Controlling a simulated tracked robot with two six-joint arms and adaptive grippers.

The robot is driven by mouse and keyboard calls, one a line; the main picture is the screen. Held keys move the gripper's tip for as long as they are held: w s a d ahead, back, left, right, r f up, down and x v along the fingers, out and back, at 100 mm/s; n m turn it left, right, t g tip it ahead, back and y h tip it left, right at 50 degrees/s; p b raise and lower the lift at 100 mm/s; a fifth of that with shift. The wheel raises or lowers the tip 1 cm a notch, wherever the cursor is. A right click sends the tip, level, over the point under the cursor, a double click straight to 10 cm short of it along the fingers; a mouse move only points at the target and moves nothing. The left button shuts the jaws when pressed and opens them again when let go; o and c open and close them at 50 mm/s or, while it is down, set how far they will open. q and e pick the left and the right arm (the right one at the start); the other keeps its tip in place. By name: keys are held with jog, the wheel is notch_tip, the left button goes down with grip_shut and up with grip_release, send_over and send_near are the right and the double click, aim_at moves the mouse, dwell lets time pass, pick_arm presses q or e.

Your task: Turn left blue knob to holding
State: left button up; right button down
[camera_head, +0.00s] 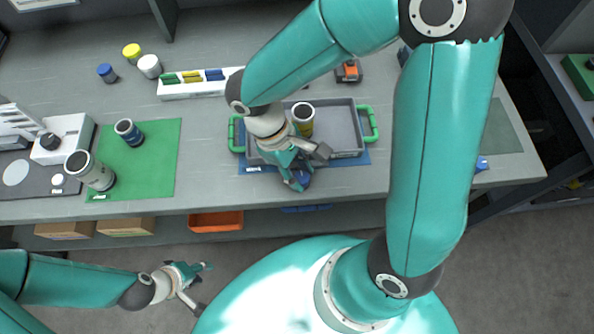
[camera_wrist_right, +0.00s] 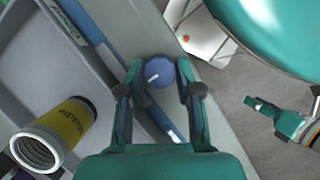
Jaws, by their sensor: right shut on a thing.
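The blue knob (camera_wrist_right: 160,72), round with a short white mark on its face, sits between the fingers of my right gripper (camera_wrist_right: 160,85) in the right wrist view. The white mark points toward the lower left there. The gripper is shut on the knob, with a finger on each side. In the head view, my right gripper (camera_head: 306,172) is at the table's front edge, in front of the grey tray, and mostly covers the knob (camera_head: 304,183). My left gripper (camera_head: 206,288) is open and empty, below the table's front edge and away from it. No label around the knob is readable.
The grey tray (camera_head: 350,125) with green handles holds a yellow-banded can (camera_head: 303,113), close behind my right gripper. A green mat (camera_head: 155,160) with cups lies at the left. An orange bin (camera_head: 216,221) is under the table. Floor is free in front.

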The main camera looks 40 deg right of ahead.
jog(key=shift+w, duration=0.3)
jog(key=c, duration=0.8)
grip_release()
jog(key=shift+o, duration=0.2)
jog(key=shift+s, duration=0.1)
jog(key=v, duration=1.2)
jog(key=shift+s, duration=0.1)
